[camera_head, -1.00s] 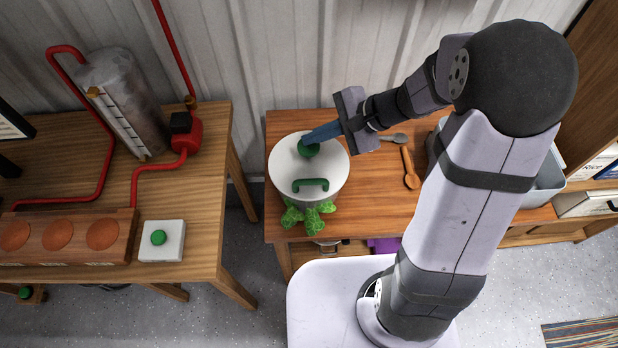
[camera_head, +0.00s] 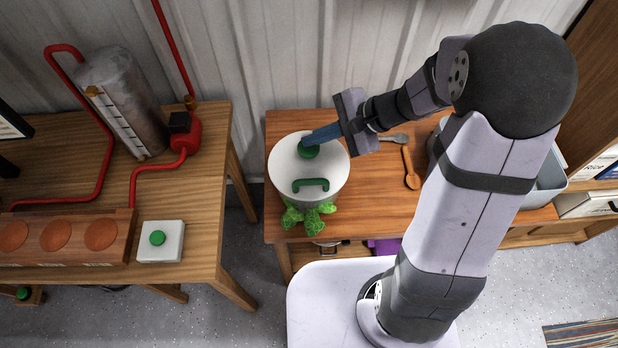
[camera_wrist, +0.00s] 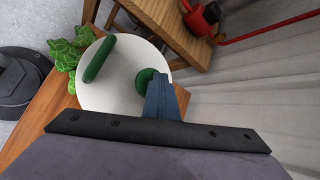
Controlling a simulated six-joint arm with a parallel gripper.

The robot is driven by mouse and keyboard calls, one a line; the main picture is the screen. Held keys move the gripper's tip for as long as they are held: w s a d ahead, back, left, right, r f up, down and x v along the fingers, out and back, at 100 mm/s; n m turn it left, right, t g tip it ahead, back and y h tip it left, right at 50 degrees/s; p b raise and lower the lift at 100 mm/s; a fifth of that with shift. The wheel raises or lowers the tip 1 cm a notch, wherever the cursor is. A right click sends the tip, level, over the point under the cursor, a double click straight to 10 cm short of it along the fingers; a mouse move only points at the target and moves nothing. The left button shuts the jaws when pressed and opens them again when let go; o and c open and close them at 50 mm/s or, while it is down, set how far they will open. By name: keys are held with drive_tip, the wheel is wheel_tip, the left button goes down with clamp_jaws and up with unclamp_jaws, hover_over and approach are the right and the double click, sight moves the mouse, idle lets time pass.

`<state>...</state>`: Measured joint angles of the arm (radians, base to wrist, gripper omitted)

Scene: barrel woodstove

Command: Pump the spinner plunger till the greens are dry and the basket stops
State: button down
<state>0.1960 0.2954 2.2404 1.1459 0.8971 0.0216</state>
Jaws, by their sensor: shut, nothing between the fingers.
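The salad spinner has a round white lid (camera_head: 285,168) on the wooden table, with a round green plunger knob (camera_head: 308,151) and a green handle (camera_head: 311,185) on top. The lid also shows in the wrist view (camera_wrist: 112,85), with the knob (camera_wrist: 146,78) in front of my fingers. My gripper (camera_head: 309,141) is shut and empty, its blue fingertips at the knob; I cannot tell whether they press on it. Leafy greens (camera_head: 309,217) lie by the spinner's front side at the table edge. The basket inside is hidden by the lid.
A wooden spoon (camera_head: 411,168) and a grey utensil (camera_head: 395,138) lie right of the spinner, near a grey bin (camera_head: 545,188). A separate table (camera_head: 200,225) at left holds a tank, red pipes and a green button box (camera_head: 161,240). A corrugated wall stands behind.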

sight(314, 147)
drive_tip(key=shift+f+b, duration=0.35)
drive_tip(key=shift+f, duration=0.1)
idle(0.5)
drive_tip(key=shift+r+p, duration=1)
drive_tip(key=shift+r, duration=0.4)
wheel_tip(314, 147, up, 6)
drive_tip(key=p, duration=0.5)
